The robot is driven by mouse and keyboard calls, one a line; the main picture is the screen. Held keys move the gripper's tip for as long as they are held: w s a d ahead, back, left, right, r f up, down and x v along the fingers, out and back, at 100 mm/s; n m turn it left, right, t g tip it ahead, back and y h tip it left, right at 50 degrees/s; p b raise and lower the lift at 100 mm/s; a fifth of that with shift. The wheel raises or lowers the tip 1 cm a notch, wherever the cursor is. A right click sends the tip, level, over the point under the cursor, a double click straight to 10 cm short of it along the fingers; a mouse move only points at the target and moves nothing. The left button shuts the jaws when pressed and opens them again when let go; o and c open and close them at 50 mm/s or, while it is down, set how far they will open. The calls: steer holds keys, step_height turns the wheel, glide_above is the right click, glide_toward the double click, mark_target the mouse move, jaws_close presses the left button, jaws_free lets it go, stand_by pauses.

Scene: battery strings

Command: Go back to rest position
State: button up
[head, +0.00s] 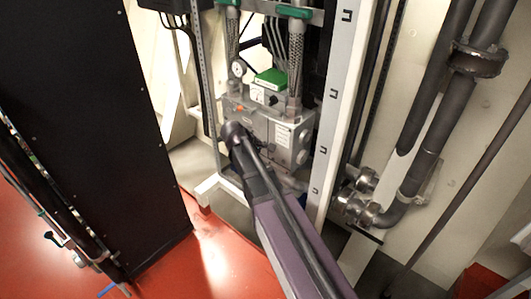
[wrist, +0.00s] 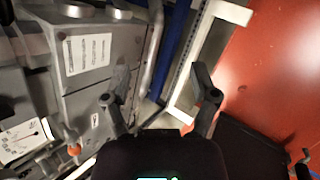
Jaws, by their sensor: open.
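My gripper (wrist: 157,95) shows in the wrist view with its two dark fingers spread apart and nothing between them. In the wrist view a grey metal box (wrist: 120,75) with a white label is to the left, close to the left finger; I cannot tell if they touch. In the head view my arm reaches up from the lower middle, its far end in front of the grey box (head: 291,128). The fingers cannot be made out in the head view.
A tall black cabinet (head: 90,110) stands left and a white upright post (head: 338,100) right of the box. Thick grey pipes (head: 440,110) run along the right wall. A white bracket (wrist: 190,75) lies near the right finger. The red floor (head: 215,255) is open at lower middle.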

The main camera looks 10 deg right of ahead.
steer(key=shift+s, duration=0.1)
stand_by(0.5)
steer(key=s+a+f+m+g+y, duration=0.15)
steer(key=s+m+y, duration=0.3)
steer(key=s, duration=0.45)
steer(key=s+f+m+g+y, duration=0.1)
steer(key=s+f+m+y, duration=0.2)
steer(key=s+m, duration=0.35)
step_height(320, 180, up, 14)
steer(key=s+n+p, duration=0.1)
steer(key=p, duration=1.2)
steer(key=shift+s+a+f, duration=0.15)
steer(key=shift+s+f, duration=0.05)
steer(key=shift+s, duration=0.15)
steer(key=shift+t, duration=0.25)
steer(key=shift+c, duration=1.3)
steer(key=shift+s+f, duration=0.1)
steer(key=shift+s, duration=0.05)
